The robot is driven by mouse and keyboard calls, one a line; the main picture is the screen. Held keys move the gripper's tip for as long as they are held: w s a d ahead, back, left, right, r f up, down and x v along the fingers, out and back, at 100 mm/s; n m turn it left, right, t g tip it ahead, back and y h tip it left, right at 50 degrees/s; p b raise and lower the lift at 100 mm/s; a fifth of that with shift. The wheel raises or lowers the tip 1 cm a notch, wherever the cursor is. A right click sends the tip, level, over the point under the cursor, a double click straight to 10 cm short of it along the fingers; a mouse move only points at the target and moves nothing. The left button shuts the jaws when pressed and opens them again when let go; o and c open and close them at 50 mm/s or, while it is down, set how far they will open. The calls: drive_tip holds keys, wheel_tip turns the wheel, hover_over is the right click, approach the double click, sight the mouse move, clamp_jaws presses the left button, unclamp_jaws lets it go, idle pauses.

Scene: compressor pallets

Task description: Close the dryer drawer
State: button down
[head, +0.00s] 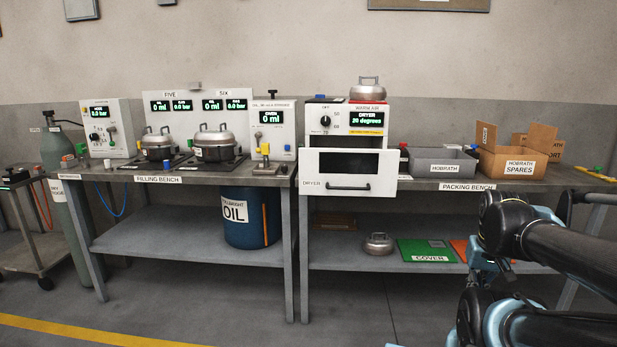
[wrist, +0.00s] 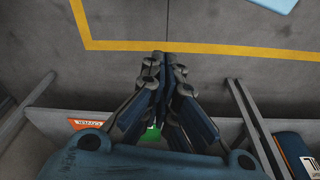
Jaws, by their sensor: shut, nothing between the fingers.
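The white dryer (head: 345,122) stands on the packing bench, its display reading 20 degrees. Its drawer front (head: 348,172) has a dark window and a black bar handle (head: 348,187). The front sits forward of the dryer body and overlaps the bench's front edge, so the drawer looks pulled out. The drawer's inside is not visible. My gripper (wrist: 164,52) is shut and empty in the wrist view, above the grey floor and away from the drawer. In the head view my arm is at the right, apart from the dryer; the fingertips are hard to make out there.
A grey box (head: 440,164) and an open cardboard spares box (head: 517,160) stand right of the drawer. A lidded pot (head: 368,88) sits on the dryer. The filling bench (head: 160,179) is to the left. Open floor lies in front, with a yellow line (head: 90,331).

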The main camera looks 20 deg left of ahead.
drive_tip(key=w+a+r+n+t+h, duration=0.1)
drive_tip(key=w+a+r+n+t, duration=0.1)
drive_tip(key=w+a+r+n, duration=0.7)
drive_tip(key=w+a+r+n+t, duration=0.1)
drive_tip(key=w+a+r+n, duration=0.5)
drive_tip(key=a+n, duration=0.55)
drive_tip(key=s+a+r+n+t+y, duration=0.1)
drive_tip(key=s+a+r+n, duration=0.15)
drive_tip(key=a+n, duration=0.5)
drive_tip(key=s+a+r+n+t+y, duration=0.15)
drive_tip(key=a+r+n, duration=0.25)
drive_tip(key=a, duration=0.7)
drive_tip(key=s+a+r+n+t+y, duration=0.15)
drive_tip(key=a+r+n, duration=0.35)
drive_tip(key=a, duration=0.5)
drive_tip(key=n, duration=0.2)
approach(306, 182)
drive_tip(key=shift+h, duration=0.4)
drive_tip(key=shift+a+x, duration=0.15)
drive_tip(key=shift+x, duration=1.05)
drive_tip(key=shift+a+x, duration=0.15)
drive_tip(key=shift+x, duration=1)
